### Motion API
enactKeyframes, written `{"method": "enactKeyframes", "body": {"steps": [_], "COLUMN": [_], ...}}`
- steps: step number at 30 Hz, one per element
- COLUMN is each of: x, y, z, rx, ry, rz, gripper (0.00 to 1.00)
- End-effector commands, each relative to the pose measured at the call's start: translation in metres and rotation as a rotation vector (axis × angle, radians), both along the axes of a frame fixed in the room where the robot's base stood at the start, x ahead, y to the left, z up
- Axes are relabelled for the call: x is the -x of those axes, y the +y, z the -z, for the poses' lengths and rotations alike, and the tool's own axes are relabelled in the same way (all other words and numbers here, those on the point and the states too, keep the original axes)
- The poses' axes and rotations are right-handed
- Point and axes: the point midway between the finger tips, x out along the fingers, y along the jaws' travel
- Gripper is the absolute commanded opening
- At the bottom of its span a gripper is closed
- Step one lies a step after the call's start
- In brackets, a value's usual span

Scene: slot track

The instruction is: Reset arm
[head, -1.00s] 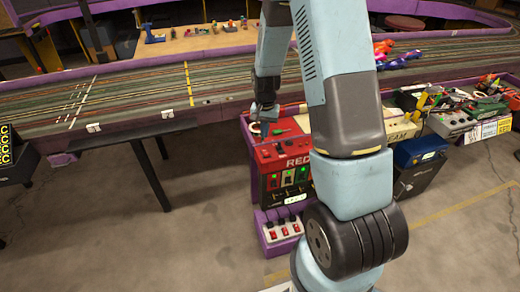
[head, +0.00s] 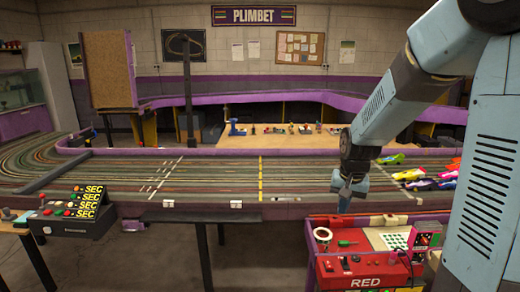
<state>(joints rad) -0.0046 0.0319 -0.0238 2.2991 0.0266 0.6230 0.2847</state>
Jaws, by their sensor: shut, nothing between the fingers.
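My arm reaches in from the right in the head view, with its elbow near the top right corner. My arm hides part of the right side of the track.
Several toy cars (head: 440,180) stand on the track at the right. A roll of tape (head: 322,234) and a green-handled tool (head: 346,243) lie on the red box's bench. A control box marked SEC (head: 70,210) stands at the left.

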Motion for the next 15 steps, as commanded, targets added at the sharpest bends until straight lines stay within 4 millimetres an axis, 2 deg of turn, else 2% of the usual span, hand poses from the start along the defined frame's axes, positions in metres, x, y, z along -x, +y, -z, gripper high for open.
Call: {"method": "enactKeyframes", "body": {"steps": [1, 6, 15], "x": [0.008, 0.036, 0.092], "y": [0.0, 0.002, 0.004], "z": [-0.014, -0.049, -0.1], "rx": [0.003, 0.012, 0.039], "ry": [-0.019, -0.065, -0.147], "rz": [-0.014, -0.061, -0.145], "gripper": [0.0, 0.0, 0.0]}}
